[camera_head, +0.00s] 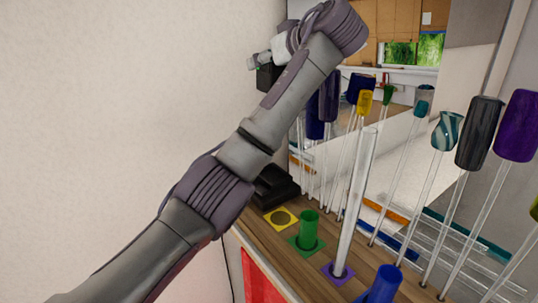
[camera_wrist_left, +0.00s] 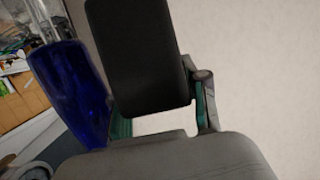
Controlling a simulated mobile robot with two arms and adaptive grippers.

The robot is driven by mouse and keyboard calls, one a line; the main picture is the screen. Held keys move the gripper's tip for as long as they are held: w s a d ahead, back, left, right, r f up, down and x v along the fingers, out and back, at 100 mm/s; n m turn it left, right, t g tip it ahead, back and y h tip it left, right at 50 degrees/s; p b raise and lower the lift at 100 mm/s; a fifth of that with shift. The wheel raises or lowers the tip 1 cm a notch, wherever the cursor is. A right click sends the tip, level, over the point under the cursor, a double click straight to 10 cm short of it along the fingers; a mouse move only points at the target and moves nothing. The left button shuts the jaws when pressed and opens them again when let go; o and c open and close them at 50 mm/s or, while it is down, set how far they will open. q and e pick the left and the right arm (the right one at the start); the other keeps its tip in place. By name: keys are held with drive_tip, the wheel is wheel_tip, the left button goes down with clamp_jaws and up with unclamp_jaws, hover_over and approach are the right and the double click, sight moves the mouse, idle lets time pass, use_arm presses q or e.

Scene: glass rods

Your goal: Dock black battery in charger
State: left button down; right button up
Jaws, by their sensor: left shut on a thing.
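My left gripper (camera_head: 256,63) is high above the back of the counter, beyond the bend of my arm. It is shut on the black battery (camera_wrist_left: 140,55), a dark rectangular block that fills the upper middle of the left wrist view. In the head view the battery (camera_head: 268,78) shows as a small dark shape beside the gripper. A low black device that looks like the charger (camera_head: 277,185) sits on the wooden counter, partly hidden by my left arm. The battery is in the air, well above it and apart from it. My right gripper is not in view.
Several tall glass rods with coloured handles stand close by, including a purple one (camera_head: 517,125) and a yellow one (camera_head: 364,103). A blue handle (camera_wrist_left: 72,90) is close to the battery in the wrist view. A green holder (camera_head: 309,229) and blue holder (camera_head: 382,285) stand on the counter.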

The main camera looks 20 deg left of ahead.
sight(266, 82)
use_arm(q)
wheel_tip(266, 82, down, 5)
drive_tip(key=shift+r+p, duration=0.15)
drive_tip(key=shift+p, duration=0.5)
drive_tip(key=f+p, duration=0.2)
drive_tip(key=f, duration=0.3)
drive_tip(key=f+p, duration=0.2)
drive_tip(key=f, duration=0.4)
drive_tip(key=f+p, duration=0.2)
drive_tip(key=f, duration=0.4)
drive_tip(key=shift+w+f, duration=0.2)
drive_tip(key=shift+w, duration=0.1)
drive_tip(key=shift+f, duration=0.5)
drive_tip(key=c, duration=0.9)
unclamp_jaws()
drive_tip(key=shift+o, duration=0.2)
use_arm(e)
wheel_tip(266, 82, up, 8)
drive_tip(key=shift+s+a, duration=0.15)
